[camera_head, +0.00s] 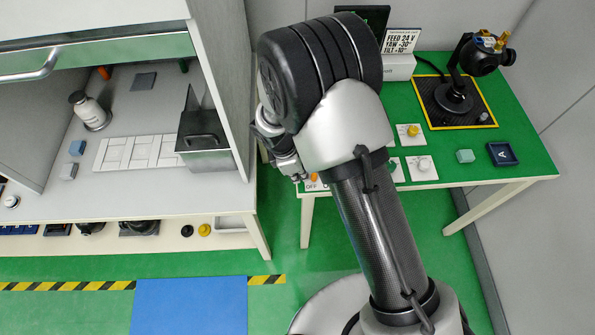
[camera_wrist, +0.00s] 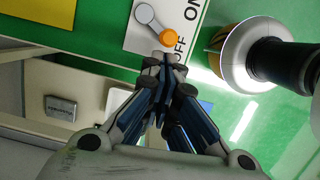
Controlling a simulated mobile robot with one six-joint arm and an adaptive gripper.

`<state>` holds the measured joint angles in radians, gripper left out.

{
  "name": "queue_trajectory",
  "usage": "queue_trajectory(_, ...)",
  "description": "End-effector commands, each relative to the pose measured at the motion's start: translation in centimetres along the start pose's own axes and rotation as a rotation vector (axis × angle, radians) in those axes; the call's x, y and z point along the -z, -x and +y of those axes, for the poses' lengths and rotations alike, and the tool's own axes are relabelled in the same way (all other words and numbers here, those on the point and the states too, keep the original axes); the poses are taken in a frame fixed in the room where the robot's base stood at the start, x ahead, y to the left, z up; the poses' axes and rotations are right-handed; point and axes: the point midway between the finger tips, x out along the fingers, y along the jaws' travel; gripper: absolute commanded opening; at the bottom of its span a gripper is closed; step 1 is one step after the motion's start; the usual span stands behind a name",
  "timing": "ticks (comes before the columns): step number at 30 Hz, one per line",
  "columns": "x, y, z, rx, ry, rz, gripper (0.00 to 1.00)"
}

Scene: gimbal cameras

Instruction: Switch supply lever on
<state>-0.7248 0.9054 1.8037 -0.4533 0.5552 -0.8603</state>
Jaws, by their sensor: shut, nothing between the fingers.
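The supply lever is a grey arm with an orange knob (camera_wrist: 167,38) on a white plate marked ON and OFF. In the wrist view the knob lies beside the OFF lettering, away from ON. In the head view the orange knob (camera_head: 313,176) shows at the green table's front left edge, and my arm hides most of its plate. My gripper (camera_wrist: 165,62) is shut and empty, its fingertips just below the knob in the wrist view; I cannot tell whether they touch. My gripper (camera_head: 293,172) also shows left of the knob in the head view.
A white cabinet (camera_head: 226,60) stands close on the left, with a narrow gap between.

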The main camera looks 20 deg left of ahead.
Motion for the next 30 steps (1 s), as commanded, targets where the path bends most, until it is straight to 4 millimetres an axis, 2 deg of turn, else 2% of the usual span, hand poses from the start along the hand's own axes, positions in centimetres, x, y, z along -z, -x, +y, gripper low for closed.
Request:
queue_trajectory(11, -0.01, 0.06, 0.00, -0.002, 0.006, 0.000, 0.00)
queue_trajectory(30, -0.01, 0.08, -0.09, -0.028, 0.114, -0.001, 0.00)
